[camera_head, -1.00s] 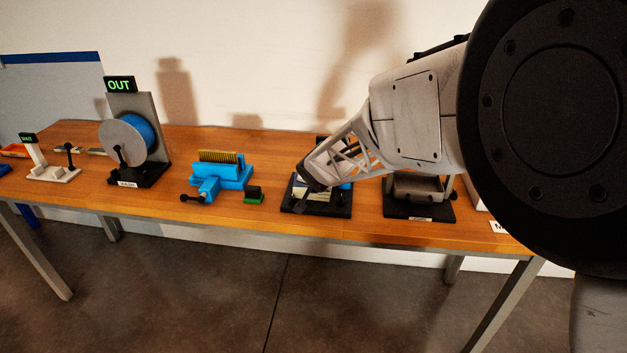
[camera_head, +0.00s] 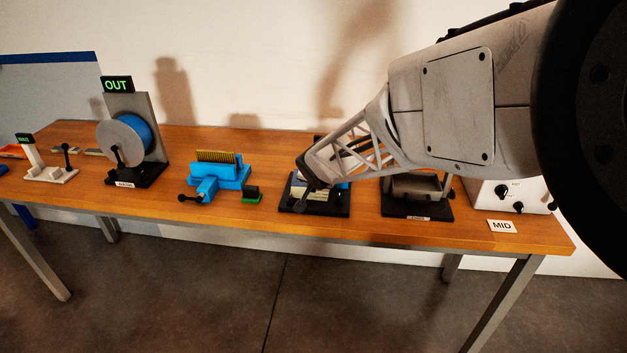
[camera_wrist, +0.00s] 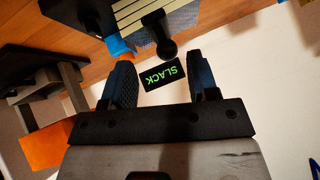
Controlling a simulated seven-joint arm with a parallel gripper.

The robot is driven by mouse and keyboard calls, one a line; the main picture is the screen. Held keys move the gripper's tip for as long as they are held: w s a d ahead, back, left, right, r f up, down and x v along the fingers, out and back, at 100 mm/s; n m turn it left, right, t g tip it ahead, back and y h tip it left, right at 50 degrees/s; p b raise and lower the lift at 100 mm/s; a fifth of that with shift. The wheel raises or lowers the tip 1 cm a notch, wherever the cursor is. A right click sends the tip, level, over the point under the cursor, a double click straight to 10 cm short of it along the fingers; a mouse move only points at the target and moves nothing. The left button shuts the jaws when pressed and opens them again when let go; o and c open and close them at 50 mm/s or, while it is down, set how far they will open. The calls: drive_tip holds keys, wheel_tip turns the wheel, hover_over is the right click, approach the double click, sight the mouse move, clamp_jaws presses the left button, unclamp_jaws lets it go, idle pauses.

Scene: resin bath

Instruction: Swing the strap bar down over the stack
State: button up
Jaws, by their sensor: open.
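The strap station's black base (camera_head: 335,211) stands on the wooden table, with a pale layered stack (camera_head: 316,195) on it. The stack shows in the wrist view as striped sheets (camera_wrist: 150,14) at the top. A black ball-ended handle (camera_wrist: 166,47), which seems to belong to the strap bar, points toward my gripper; the rest of the bar is hard to make out. A black SLACK sign (camera_wrist: 163,74) in green letters lies beyond the fingers. My gripper (camera_wrist: 160,63) is open, its two fingers apart on either side of the handle's line. My wrist partly hides the station in the head view.
A grey fixture on a black base (camera_head: 415,205) and a white box with knobs (camera_head: 520,198) stand to the right. A reel under an OUT sign (camera_head: 117,85) stands farther left.

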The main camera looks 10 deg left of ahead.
drive_tip(key=shift+v, duration=1.25)
drive_tip(key=s+d+r+g+h, duration=0.1)
drive_tip(key=s+d+r, duration=0.5)
drive_tip(key=d, duration=0.4)
drive_tip(key=s+d+r+g+h, duration=0.15)
drive_tip(key=s+d+r, duration=0.25)
drive_tip(key=s+d, duration=0.5)
drive_tip(key=s+d+g, duration=0.1)
drive_tip(key=s+d, duration=0.2)
drive_tip(key=s, duration=0.5)
drive_tip(key=s+d+g, duration=0.1)
drive_tip(key=s+d, duration=0.2)
drive_tip(key=s, duration=0.4)
drive_tip(key=s+d+r+n+g, duration=0.1)
drive_tip(key=s+d, duration=0.2)
drive_tip(key=s, duration=0.5)
drive_tip(key=shift+s+d, duration=0.2)
drive_tip(key=shift+s, duration=0.1)
